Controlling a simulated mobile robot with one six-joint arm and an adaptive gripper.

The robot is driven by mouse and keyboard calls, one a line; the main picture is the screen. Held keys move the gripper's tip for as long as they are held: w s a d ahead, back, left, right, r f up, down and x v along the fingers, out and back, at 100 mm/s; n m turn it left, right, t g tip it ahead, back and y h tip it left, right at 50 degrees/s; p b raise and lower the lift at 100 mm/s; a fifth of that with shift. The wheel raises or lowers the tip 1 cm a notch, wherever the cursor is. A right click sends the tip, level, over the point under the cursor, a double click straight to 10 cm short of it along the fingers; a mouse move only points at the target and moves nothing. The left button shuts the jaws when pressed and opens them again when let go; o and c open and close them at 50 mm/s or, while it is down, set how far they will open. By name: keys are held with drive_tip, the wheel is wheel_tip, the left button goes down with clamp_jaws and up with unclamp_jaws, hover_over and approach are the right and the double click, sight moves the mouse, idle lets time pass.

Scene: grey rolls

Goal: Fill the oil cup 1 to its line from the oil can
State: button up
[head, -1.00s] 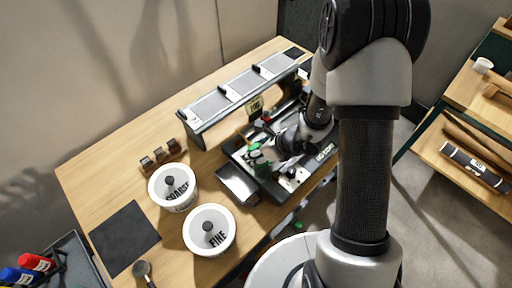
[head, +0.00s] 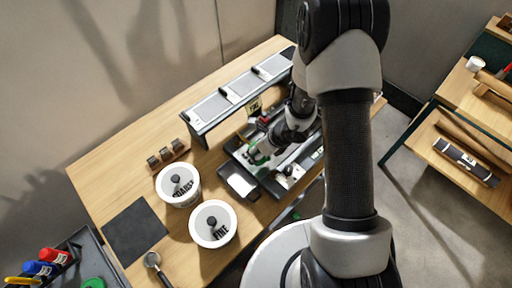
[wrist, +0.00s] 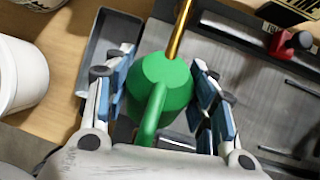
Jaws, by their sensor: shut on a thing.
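The green oil can (wrist: 160,90) sits between the blue-padded fingers of my gripper (wrist: 165,95) in the wrist view. Its thin brass spout (wrist: 180,28) points to the top of that view, over the grey machine. My gripper (head: 263,150) is shut on the can. In the head view the can (head: 257,158) is a small green patch, partly hidden by the gripper, above the machine bed (head: 285,178) on the bench. I cannot pick out oil cup 1 or its line; the spout tip is cut off by the wrist view's edge.
A red knob (wrist: 290,43) stands on the machine near the spout. A shallow metal tray (head: 240,184) adjoins the machine. White tubs marked COARSE (head: 178,186) and FINE (head: 213,224) stand at the left. A long grey-topped rack (head: 238,92) runs behind the machine.

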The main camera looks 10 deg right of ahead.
drive_tip(key=shift+r+g+h+p, duration=0.3)
drive_tip(key=shift+r+g+p, duration=0.15)
drive_tip(key=shift+p, duration=1.55)
